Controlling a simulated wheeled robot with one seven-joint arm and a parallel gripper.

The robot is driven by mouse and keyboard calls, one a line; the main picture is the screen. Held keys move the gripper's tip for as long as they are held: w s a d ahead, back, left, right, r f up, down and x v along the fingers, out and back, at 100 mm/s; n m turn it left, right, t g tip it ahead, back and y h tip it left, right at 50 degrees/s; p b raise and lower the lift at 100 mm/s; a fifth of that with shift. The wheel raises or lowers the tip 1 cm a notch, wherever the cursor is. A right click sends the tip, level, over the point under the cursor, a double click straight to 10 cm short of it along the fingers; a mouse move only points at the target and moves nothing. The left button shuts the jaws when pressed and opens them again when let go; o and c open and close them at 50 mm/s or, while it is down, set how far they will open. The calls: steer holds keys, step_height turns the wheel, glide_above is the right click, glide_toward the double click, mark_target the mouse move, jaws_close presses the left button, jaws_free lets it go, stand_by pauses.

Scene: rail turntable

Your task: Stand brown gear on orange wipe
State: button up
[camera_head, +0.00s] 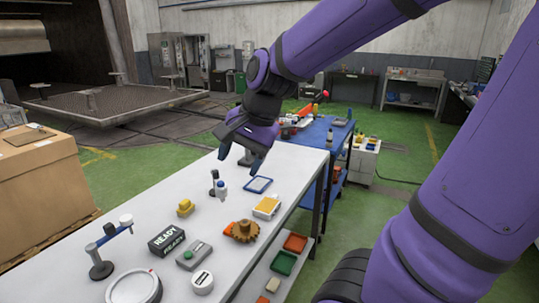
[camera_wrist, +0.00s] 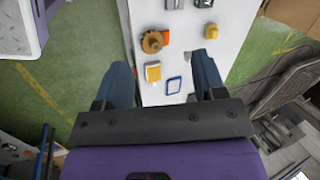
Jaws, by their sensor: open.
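The brown gear (camera_head: 244,231) lies on the white table near its right edge, and it also shows in the wrist view (camera_wrist: 152,42). The orange wipe (camera_head: 229,228) peeks out at the gear's left side in the head view, and beside it in the wrist view (camera_wrist: 166,37). The gear hides part of the wipe; I cannot tell whether it rests on it or only stands close by. My gripper (camera_head: 241,157) is open and empty, above the far end of the table. In the wrist view, my fingers (camera_wrist: 163,78) are wide apart, with the gear beyond them.
Near the gear are a yellow-and-white box (camera_head: 267,209), a blue-framed pad (camera_head: 258,185) and a grey device (camera_head: 193,256). A READY sign (camera_head: 166,240), yellow part (camera_head: 185,208) and small bottle (camera_head: 221,190) stand leftward. Trays sit lower right.

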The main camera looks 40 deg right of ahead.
steer(key=s+a+r+n+t+h, duration=0.1)
steer(key=s+r+n, duration=0.3)
steer(key=s+n, duration=0.6)
steer(key=shift+s+a+r+n+t+h, duration=0.4)
steer(key=shift+a+n+h, duration=0.05)
steer(key=shift+n+h, duration=0.35)
